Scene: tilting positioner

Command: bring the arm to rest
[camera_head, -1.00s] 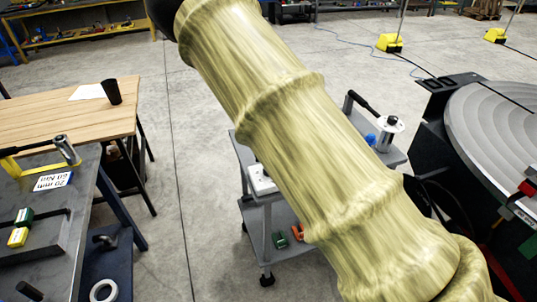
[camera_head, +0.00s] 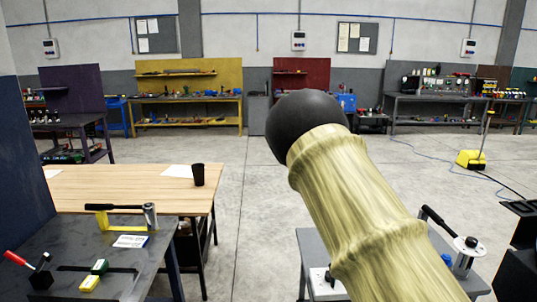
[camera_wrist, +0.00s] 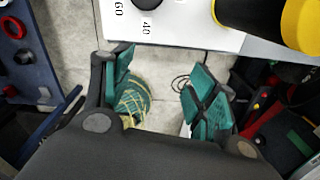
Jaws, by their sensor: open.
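My arm (camera_head: 372,225), in a yellowish sleeve with a black rounded joint, rises from the lower right to the middle of the head view. My gripper is outside the head view. In the wrist view my gripper (camera_wrist: 160,68) is open, its two teal-padded fingers apart. Nothing is held between them; concrete floor shows in the gap. Beside the left finger is a yellow-and-teal patterned thing that I cannot identify.
A white plate (camera_wrist: 185,28) marked 60 and 40 and a yellow rounded part (camera_wrist: 270,18) lie near the fingers' far side. A grey cart (camera_head: 314,250) stands beside my arm. A wooden table (camera_head: 120,187) and grey bench (camera_head: 130,262) are left. Open floor lies beyond.

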